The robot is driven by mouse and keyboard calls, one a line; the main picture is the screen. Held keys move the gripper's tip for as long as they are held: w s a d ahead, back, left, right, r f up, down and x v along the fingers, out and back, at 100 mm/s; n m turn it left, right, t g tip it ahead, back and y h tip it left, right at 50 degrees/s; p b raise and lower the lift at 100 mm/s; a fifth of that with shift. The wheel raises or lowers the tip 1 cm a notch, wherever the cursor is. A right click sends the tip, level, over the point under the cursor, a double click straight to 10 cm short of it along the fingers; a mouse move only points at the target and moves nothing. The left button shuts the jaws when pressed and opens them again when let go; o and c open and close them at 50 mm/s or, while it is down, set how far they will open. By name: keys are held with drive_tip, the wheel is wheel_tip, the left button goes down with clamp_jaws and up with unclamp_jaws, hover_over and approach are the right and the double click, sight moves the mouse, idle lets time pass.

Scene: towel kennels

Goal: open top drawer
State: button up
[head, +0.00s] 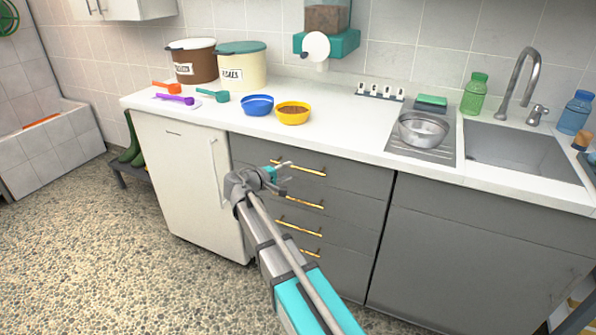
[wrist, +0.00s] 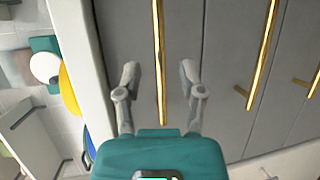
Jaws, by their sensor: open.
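The top drawer (head: 347,177) is the upper grey front under the white counter, and it looks shut and flush. Its long gold bar handle (head: 308,170) is partly behind my gripper (head: 284,178) in the head view. In the wrist view the top drawer front (wrist: 120,35) lies beside the counter edge, with its handle (wrist: 158,55) running down the picture. My gripper (wrist: 159,78) is open and empty, with one finger on each side of the handle in that view. I cannot tell how far the fingertips are from the drawer front.
Lower drawers with gold handles (head: 299,228) are below. A white cabinet door (head: 182,180) with its own handle is to the left. The counter (head: 345,140) above holds a blue bowl (head: 257,105), a yellow bowl (head: 293,113) and a metal bowl (head: 423,131). Open floor (head: 110,250) is at left.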

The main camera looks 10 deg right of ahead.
sight(298, 169)
drive_tip(key=shift+b+x, duration=0.3)
drive_tip(key=shift+x, duration=2)
clamp_jaws()
drive_tip(key=shift+d, duration=0.15)
